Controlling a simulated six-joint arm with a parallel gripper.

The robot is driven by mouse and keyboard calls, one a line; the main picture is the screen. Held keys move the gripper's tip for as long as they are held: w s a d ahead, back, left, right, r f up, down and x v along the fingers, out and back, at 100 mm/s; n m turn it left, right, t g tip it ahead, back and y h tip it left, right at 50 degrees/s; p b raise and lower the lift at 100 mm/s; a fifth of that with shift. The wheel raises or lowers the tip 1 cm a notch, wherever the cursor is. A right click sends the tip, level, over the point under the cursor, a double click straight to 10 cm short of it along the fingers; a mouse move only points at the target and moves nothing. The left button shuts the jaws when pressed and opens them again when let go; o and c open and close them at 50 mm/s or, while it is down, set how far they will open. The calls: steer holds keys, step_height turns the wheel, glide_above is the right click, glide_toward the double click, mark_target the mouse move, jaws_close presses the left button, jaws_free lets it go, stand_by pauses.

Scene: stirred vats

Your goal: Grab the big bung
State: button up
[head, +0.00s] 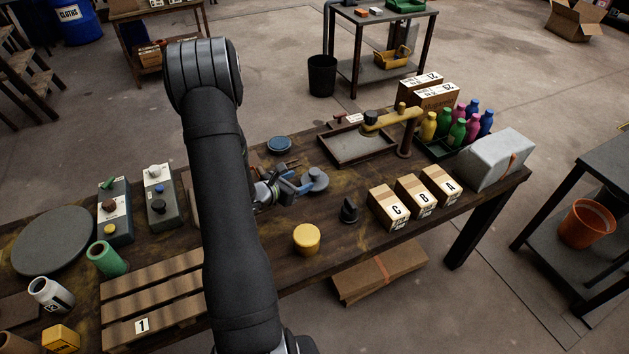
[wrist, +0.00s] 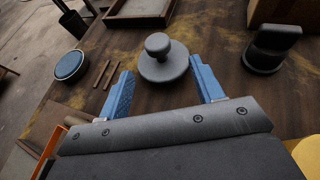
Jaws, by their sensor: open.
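A grey round piece with a wide disc base and a knob on top (head: 314,182), which looks like the big bung, stands upright on the wooden bench. In the wrist view the grey bung (wrist: 163,70) lies ahead of and between my blue fingertips. My gripper (wrist: 161,78) is open and empty, with a finger to each side of the bung's near edge. No contact with the bung is visible. In the head view my gripper (head: 288,188) is just left of the bung, partly hidden by my arm.
A dark upright piece (head: 348,210) and a yellow cylinder (head: 306,239) stand on the near side. A tray (head: 335,154) is behind. Boxes C, B and A (head: 388,208) are right.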

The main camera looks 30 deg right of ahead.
mark_target(311, 176)
steer(key=x, duration=0.9)
steer(key=shift+w+d+f, duration=0.1)
steer(key=shift+w+f, duration=0.05)
steer(key=c, duration=1.1)
